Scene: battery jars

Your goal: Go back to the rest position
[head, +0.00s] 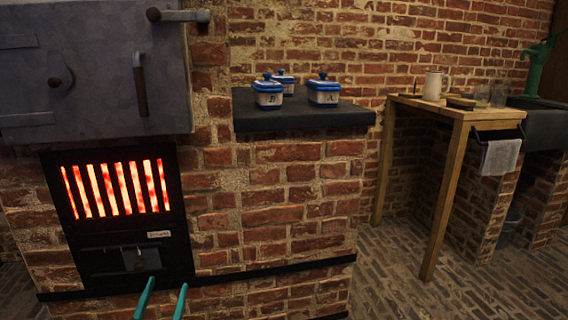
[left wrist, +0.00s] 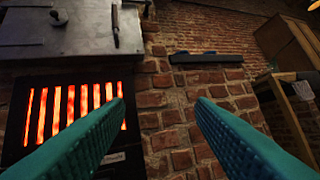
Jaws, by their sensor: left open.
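My left gripper (head: 162,300) shows at the bottom of the head view as two teal fingers, apart and with nothing between them. It is in front of the brick stove, below the glowing grate (head: 115,189). In the left wrist view the two teal fingers of my left gripper (left wrist: 160,103) are spread wide, with only brick wall between them. Three white jars with blue lids, the left jar (head: 268,94), the back jar (head: 284,80) and the right jar (head: 323,93), stand on a dark slab. My right gripper is not in view.
The dark slab (head: 300,116) tops a brick block right of the stove. A grey metal oven door (head: 90,70) is above the grate. A wooden table (head: 450,112) with a mug (head: 433,86) stands at the right. The brick floor (head: 390,275) before it is clear.

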